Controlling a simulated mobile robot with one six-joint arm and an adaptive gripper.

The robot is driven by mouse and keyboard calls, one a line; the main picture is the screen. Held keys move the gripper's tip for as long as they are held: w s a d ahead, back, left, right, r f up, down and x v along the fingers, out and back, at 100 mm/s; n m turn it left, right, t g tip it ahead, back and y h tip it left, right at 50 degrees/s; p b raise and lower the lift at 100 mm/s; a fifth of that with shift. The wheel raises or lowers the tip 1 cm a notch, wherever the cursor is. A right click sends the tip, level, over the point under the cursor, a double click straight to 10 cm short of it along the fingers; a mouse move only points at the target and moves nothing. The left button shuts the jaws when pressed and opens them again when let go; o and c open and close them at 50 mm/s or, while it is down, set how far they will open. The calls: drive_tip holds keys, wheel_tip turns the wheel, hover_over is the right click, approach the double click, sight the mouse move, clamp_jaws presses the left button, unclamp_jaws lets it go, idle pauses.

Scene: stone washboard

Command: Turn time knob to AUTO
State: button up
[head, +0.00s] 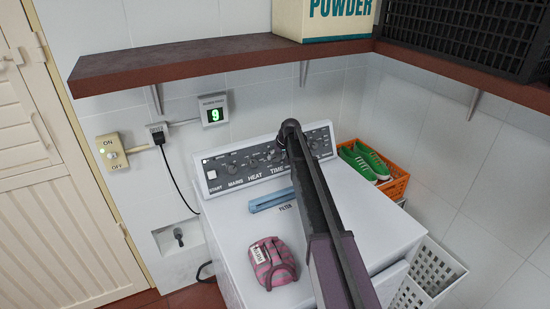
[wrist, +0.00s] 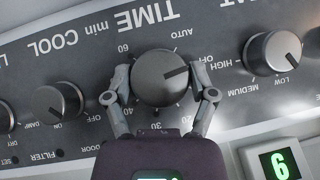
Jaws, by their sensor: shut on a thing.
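The time knob (wrist: 158,76) is a dark round knob under the TIME min label in the wrist view, which shows the panel upside down. Its pointer line points right and slightly up, toward the right finger and below the AUTO mark (wrist: 181,48). My gripper (wrist: 161,82) is shut on the knob, one finger on each side. The right finger hides part of the scale. In the head view the control panel (head: 225,177) is at the back of the white machine, and my arm hides the knob.
The heat knob (wrist: 272,53) is close on the right in the wrist view, the cool knob (wrist: 60,100) on the left. A brown shelf (head: 200,62) hangs above. A pink striped bag (head: 272,262) and a blue filter handle (head: 270,200) are on the machine top. A wall display (head: 214,114) reads 9.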

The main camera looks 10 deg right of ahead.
drive_tip(key=shift+n+t+h, duration=0.3)
drive_tip(key=shift+n, duration=0.1)
idle(0.3)
drive_tip(key=shift+a+n+h, duration=0.15)
drive_tip(key=shift+n+h, duration=0.65)
drive_tip(key=shift+h, duration=0.1)
drive_tip(key=shift+n+t+h+b, duration=0.6)
drive_tip(key=shift+n+t+h, duration=0.2)
drive_tip(key=shift+n+h, duration=0.4)
drive_tip(key=o, duration=1)
drive_tip(key=shift+o, duration=0.2)
